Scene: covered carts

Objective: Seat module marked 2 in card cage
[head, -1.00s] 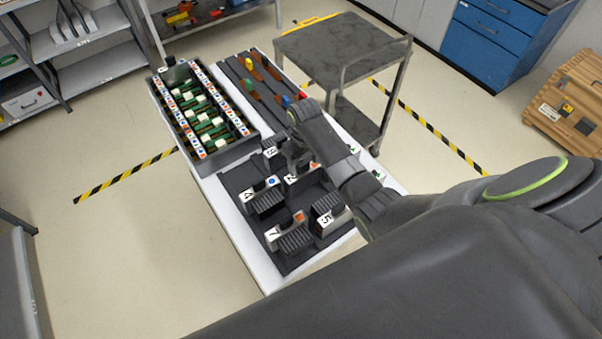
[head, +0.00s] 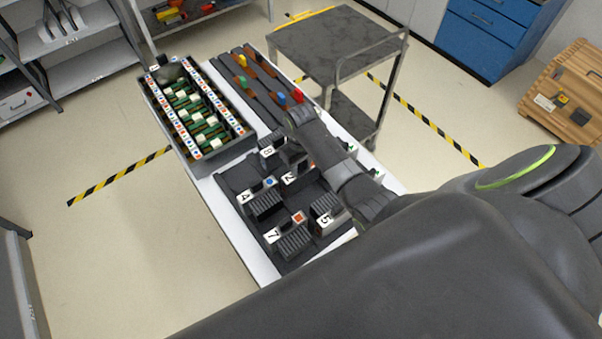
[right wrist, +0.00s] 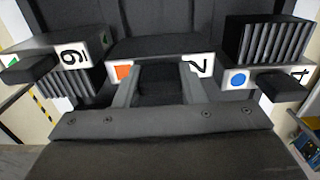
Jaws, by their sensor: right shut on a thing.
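The module marked 2 (head: 288,178) is on the dark module tray (head: 235,180), among the other modules. In the right wrist view its white label strip (right wrist: 195,66) shows the 2 and an orange square. My right gripper (right wrist: 160,85) is shut on its black handle, one finger on each side. In the head view my right gripper (head: 298,160) covers part of the module. I cannot tell whether the module is clear of the tray. The card cage (head: 222,158) is a grey open box with green boards and white blocks, behind the tray. My left gripper is not in view.
Dark strips with coloured handles (head: 262,85) lie right of the cage. A grey cart (head: 335,45) stands behind right. Floor left of the table is open.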

